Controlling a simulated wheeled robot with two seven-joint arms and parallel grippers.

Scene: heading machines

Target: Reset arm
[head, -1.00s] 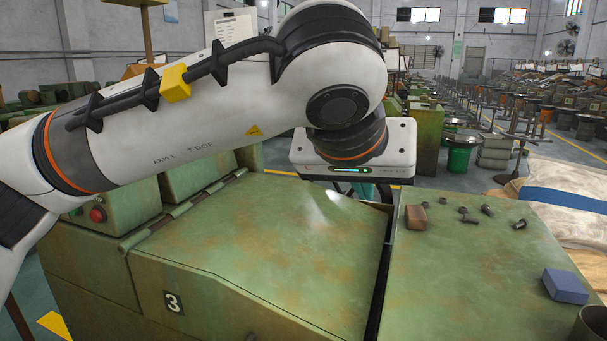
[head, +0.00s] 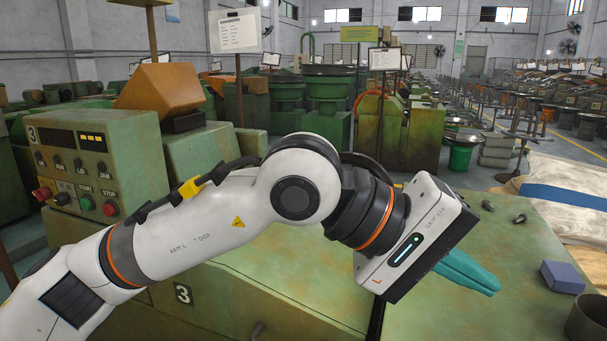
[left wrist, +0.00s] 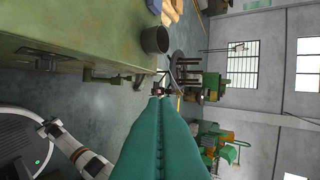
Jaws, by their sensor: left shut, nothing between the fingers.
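My left arm comes in from the left in the head view and crosses in front of the green machine. My left gripper (head: 488,284) has teal fingers that point right, over the green machine top. The fingers are shut with nothing between them. In the left wrist view the two teal fingers (left wrist: 158,110) lie pressed together. My right gripper is not seen in the head view.
A control panel (head: 88,170) with several buttons stands at left. On the machine top (head: 520,235) are a blue block (head: 564,276), bolts (head: 519,219) and a dark cup (head: 588,318). A pale sack (head: 570,180) lies beyond. Aisle floor is open behind.

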